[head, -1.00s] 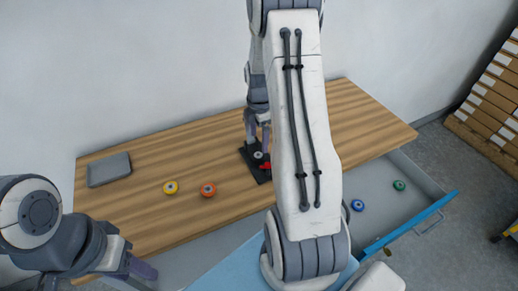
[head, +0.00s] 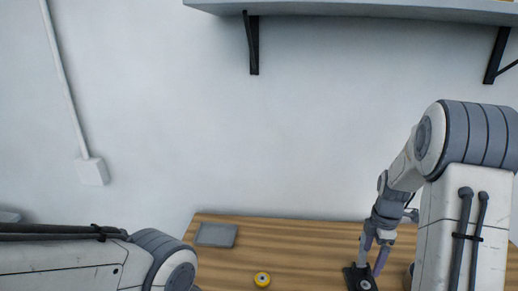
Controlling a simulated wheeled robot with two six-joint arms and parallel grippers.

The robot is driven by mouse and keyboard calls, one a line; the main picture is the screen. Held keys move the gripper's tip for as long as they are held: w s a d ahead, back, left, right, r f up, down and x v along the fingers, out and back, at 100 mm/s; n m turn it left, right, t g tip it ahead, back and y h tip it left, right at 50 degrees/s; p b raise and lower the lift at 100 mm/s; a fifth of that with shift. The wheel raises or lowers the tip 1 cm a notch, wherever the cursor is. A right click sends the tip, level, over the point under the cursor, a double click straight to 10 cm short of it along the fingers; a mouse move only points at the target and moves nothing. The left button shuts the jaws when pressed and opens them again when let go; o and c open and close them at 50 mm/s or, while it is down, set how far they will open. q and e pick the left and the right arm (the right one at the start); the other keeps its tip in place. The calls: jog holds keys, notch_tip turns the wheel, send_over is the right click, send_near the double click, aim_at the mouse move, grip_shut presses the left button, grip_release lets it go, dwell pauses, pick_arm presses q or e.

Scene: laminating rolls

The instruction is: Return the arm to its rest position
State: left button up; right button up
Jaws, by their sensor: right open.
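My right gripper (head: 370,266) is open, pointing down over the right part of the wooden table (head: 310,246). Its fingers are just above or beside a black base (head: 349,275) with a small grey round part; I cannot tell whether they touch it. I see nothing between the fingers. My left arm (head: 70,262) lies across the lower left corner, and its gripper is out of the picture.
A flat grey tray (head: 216,235) lies at the table's back left. A grey shelf (head: 350,10) on black brackets (head: 254,45) hangs on the wall above. A pipe with a white box (head: 92,171) runs down the wall at left. The wall space between is free.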

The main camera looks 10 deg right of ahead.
jog(key=s+a+r+m, duration=0.2)
jog(key=a+r, duration=0.1)
jog(key=a, duration=0.7)
jog(key=s+a+r+m, duration=0.1)
jog(key=a+r, duration=0.3)
jog(key=a, duration=0.7)
jog(key=s+a+r+m, duration=0.1)
jog(key=s+a+m, duration=0.1)
jog(key=s+a, duration=0.4)
jog(key=s+a+r+m+y, duration=0.1)
jog(key=s+a+m, duration=0.2)
jog(key=s, duration=0.9)
jog(key=a, duration=0.3)
jog(key=shift+s, duration=0.35)
